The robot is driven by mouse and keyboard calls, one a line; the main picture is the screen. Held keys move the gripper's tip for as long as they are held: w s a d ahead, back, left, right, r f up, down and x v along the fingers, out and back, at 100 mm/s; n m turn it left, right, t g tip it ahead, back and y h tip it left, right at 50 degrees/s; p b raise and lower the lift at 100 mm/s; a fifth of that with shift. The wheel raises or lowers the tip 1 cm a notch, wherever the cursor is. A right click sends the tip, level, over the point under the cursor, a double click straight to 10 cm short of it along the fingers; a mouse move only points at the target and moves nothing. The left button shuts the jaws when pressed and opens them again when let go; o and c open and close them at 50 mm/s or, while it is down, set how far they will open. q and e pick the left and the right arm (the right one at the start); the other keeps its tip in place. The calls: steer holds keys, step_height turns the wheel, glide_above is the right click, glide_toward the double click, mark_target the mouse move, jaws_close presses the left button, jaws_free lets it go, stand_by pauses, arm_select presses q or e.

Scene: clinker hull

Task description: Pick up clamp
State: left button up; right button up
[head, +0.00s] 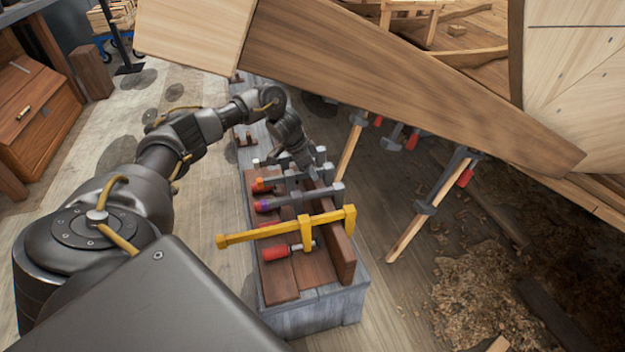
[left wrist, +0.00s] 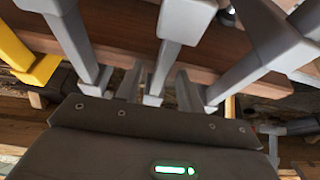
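Several bar clamps sit over a plank on a grey wooden stand. The yellow clamp (head: 285,229) with a red handle is nearest; it also shows at the left of the left wrist view (left wrist: 28,58). Behind it are grey clamps, including one with a purple handle (head: 302,199) and one with an orange-red handle. My left gripper (head: 308,166) is over the far clamps. In the left wrist view its two fingers (left wrist: 158,90) are apart, with a grey clamp's bar (left wrist: 172,50) between them; no firm contact shows. My right gripper is not in view.
A wide plank (head: 400,85) crosses above and to the right of the stand (head: 315,313). Wood shavings (head: 480,290) cover the floor at right. A wooden chest (head: 40,115) stands far left.

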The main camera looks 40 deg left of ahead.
arm_select(q)
jaws_close()
steer(key=shift+w+r, duration=0.1)
stand_by(1.2)
